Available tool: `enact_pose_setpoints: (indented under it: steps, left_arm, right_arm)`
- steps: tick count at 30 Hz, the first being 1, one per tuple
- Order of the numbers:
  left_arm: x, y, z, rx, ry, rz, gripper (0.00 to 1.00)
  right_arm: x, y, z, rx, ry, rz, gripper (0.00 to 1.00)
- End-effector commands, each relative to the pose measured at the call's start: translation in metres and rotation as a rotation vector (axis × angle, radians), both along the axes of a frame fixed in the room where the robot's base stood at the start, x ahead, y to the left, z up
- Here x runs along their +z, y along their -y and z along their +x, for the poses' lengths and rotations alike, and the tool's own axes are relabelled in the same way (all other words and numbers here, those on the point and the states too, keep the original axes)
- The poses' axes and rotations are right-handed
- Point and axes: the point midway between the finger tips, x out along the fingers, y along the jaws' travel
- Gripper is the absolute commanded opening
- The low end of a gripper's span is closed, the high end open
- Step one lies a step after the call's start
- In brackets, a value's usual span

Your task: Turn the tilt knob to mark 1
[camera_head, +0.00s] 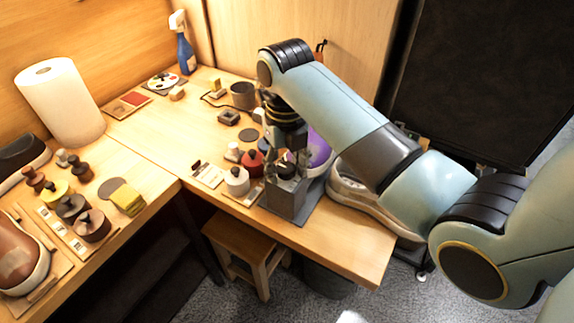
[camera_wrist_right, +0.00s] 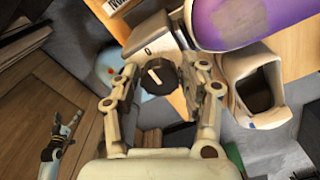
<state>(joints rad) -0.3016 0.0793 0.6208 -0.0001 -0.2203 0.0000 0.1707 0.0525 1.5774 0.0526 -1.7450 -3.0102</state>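The tilt knob (camera_wrist_right: 158,76) is a round black dial with a pale pointer line, on the face of a light grey housing (camera_wrist_right: 150,42) in the right wrist view. My right gripper (camera_wrist_right: 157,68) has its fingers apart, one on each side of the knob; I cannot tell whether they touch it. In the head view my right gripper (camera_head: 287,163) points down at the grey stand (camera_head: 288,200) near the table's front edge, and it hides the knob. The numbered marks are not readable. My left gripper (camera_wrist_right: 66,125) shows small at the right wrist view's lower left, its fingers seemingly spread.
A purple shoe form (camera_head: 318,150) sits just behind the stand, and a pale sneaker (camera_head: 362,200) lies right of it. White (camera_head: 237,181) and red (camera_head: 251,163) lidded pots stand close on the left. A stool (camera_head: 245,250) is below the table edge.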

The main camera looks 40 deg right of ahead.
Motion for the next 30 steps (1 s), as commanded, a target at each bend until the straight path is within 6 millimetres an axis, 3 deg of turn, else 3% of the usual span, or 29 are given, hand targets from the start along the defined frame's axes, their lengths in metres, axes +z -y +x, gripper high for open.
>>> enact_pose_setpoints:
  steps: [1,8,30]
  left_arm:
    - [0.0,0.0,0.001,0.0,0.001,0.0,1.0]
    - [0.0,0.0,0.002,0.0,0.003,0.0,1.0]
    - [0.035,0.0,0.003,0.0,0.003,0.0,1.0]
  right_arm:
    - [0.0,0.0,0.0,0.0,0.0,0.0,0.36]
    - [0.0,0.0,0.0,0.0,0.0,0.0,0.06]
    - [0.001,0.0,-0.001,-0.328,-0.002,0.0,0.06]
